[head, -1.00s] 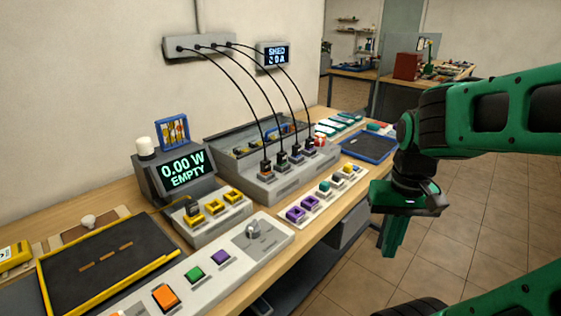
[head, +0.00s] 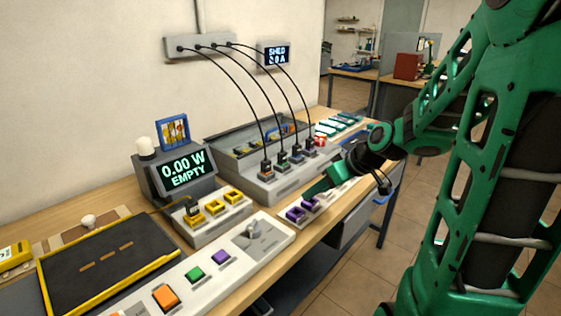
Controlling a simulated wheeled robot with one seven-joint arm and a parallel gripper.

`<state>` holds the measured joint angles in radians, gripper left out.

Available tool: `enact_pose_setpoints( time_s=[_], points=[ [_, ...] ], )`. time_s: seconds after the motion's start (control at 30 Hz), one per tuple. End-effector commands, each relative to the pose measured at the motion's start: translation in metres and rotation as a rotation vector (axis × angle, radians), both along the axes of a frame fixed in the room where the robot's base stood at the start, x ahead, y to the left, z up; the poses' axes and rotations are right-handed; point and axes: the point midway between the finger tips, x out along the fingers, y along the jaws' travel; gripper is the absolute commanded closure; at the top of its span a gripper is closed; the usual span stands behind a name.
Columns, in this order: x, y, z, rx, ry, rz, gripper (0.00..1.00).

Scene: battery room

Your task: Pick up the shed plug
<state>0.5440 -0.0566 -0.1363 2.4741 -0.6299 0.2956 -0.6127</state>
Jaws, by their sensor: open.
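Several black-corded plugs stand upright in a row in the grey socket unit (head: 285,184). They include an orange-based plug (head: 265,166) at the left, a middle plug (head: 282,158) and a purple-based plug (head: 309,151) at the right. The labels are too small to tell which one is the shed plug. My gripper (head: 322,185) is open and points left, in front of the row's right end and above the strip with purple sockets (head: 295,214). It appears apart from the plugs. The wrist hides part of the strip.
The cords arch up to a grey wall box (head: 200,46) beside a display (head: 275,54) reading "SHED". A meter (head: 185,172) reads "0.00 W EMPTY". A panel with coloured buttons (head: 166,297) and a black tray (head: 105,255) with yellow edges lie at the front left.

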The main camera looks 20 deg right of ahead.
Motion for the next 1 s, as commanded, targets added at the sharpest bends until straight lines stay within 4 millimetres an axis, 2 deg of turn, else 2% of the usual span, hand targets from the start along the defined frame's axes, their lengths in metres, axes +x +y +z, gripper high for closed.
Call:
enact_pose_setpoints(
  time_s=[0.1, 0.2, 0.3, 0.5, 0.8, 1.0],
  points=[
    [0.043, -0.002, 0.012, 0.035, -0.185, 0.057, 0.55],
    [0.070, -0.006, 0.027, 0.054, -0.326, 0.078, 0.55],
    [0.086, -0.013, 0.041, 0.063, -0.430, 0.078, 0.55],
    [0.102, -0.016, 0.050, 0.071, -0.508, 0.074, 0.55],
    [0.138, 0.000, 0.035, 0.071, -0.507, 0.076, 0.55],
    [0.147, 0.004, 0.032, 0.070, -0.509, 0.074, 0.55]
  ],
)
